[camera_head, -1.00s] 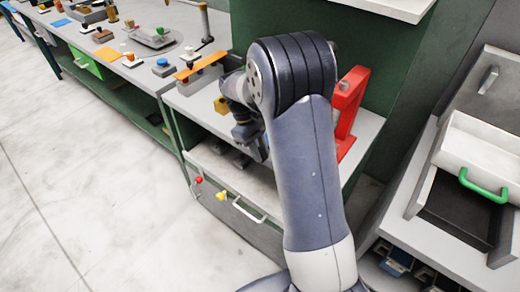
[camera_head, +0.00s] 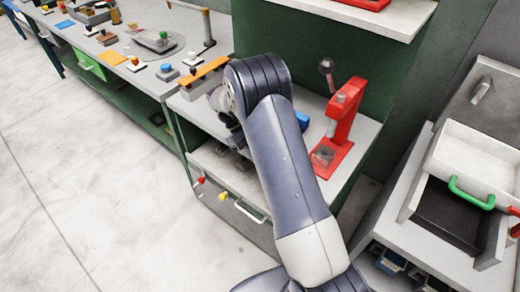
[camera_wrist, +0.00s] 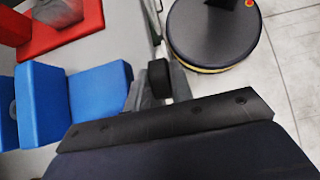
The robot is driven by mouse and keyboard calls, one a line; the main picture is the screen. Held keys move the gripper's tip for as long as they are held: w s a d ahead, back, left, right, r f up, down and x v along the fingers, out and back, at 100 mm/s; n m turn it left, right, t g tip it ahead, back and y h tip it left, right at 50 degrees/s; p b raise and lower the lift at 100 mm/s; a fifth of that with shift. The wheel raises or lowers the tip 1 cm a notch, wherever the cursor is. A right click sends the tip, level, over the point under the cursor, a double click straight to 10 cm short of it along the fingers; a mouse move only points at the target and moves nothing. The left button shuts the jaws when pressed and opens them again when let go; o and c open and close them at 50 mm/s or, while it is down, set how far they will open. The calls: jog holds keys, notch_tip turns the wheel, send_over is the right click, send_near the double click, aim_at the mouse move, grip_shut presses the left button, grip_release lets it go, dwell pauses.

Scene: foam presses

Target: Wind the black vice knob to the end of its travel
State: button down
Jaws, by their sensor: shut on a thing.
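In the wrist view the blue vice (camera_wrist: 98,92) stands at the left, with its blue blocks side by side. The black vice knob (camera_wrist: 158,78) sits to the right of the vice. My gripper (camera_wrist: 157,88) has its grey fingers on either side of the knob and is shut on it. The lower part of the fingers is hidden by the dark wrist body.
A red press (camera_head: 343,125) with a ball-ended lever stands right of my arm on the bench. An orange bar (camera_head: 204,72) lies on a stand at the left. A white drawer with a green handle (camera_head: 470,192) is open at the right. The floor at left is clear.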

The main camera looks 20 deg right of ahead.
jog(key=shift+w+a+f+g+h, duration=0.1)
jog(key=shift+w+g+h, duration=0.05)
jog(key=shift+g+h, duration=0.45)
jog(key=shift+w+a+f+g+h, duration=0.15)
jog(key=shift+g+h, duration=0.25)
jog(key=shift+g, duration=0.4)
jog(key=shift+r, duration=0.1)
jog(key=c, duration=1.2)
grip_release()
jog(key=shift+c, duration=0.2)
